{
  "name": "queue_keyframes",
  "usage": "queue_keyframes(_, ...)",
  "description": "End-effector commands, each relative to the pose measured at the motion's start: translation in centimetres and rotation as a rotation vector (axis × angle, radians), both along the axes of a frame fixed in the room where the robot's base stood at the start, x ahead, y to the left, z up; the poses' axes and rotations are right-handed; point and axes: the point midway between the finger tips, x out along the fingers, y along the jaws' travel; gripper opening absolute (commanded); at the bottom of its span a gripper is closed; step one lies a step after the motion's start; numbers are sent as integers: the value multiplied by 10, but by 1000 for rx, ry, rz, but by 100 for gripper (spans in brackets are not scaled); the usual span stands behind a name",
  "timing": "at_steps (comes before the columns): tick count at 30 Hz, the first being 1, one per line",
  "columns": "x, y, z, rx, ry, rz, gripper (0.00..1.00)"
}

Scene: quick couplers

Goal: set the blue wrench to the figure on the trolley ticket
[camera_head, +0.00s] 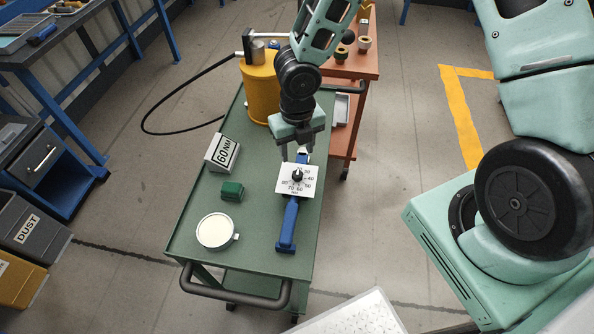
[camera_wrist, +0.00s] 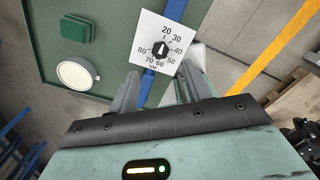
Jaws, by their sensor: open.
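The blue wrench (camera_head: 287,224) lies lengthwise on the green trolley top. It bears a white square dial plate (camera_head: 284,184) marked 20 to 80, with a black knob (camera_head: 297,176) at its centre. In the wrist view the knob (camera_wrist: 160,49) is in plain sight, but I cannot tell for sure which figure it points to. The trolley ticket (camera_head: 222,153) is a white tilted block reading 60 NM, left of the wrench. My gripper (camera_head: 296,153) is open and empty, above the wrench by the dial's far edge. Its fingers (camera_wrist: 158,88) stand either side of the wrench's blue shaft in the wrist view.
A green block (camera_head: 232,191) and a round white-faced gauge (camera_head: 215,231) sit left of the wrench. A yellow cylinder (camera_head: 260,90) with a black hose stands at the trolley's back. An orange-brown cart (camera_head: 352,70) stands behind.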

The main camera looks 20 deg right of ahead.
Motion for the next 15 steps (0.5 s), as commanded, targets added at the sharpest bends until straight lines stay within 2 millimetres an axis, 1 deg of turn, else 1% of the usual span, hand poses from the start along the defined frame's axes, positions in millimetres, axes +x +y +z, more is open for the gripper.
queue_keyframes(1,-1,0,-14,-1,3,2,49)
queue_keyframes(6,-1,0,-48,-1,3,1,49)
queue_keyframes(10,-1,0,-69,0,2,0,49)
queue_keyframes(15,0,0,-85,-1,0,-1,49)
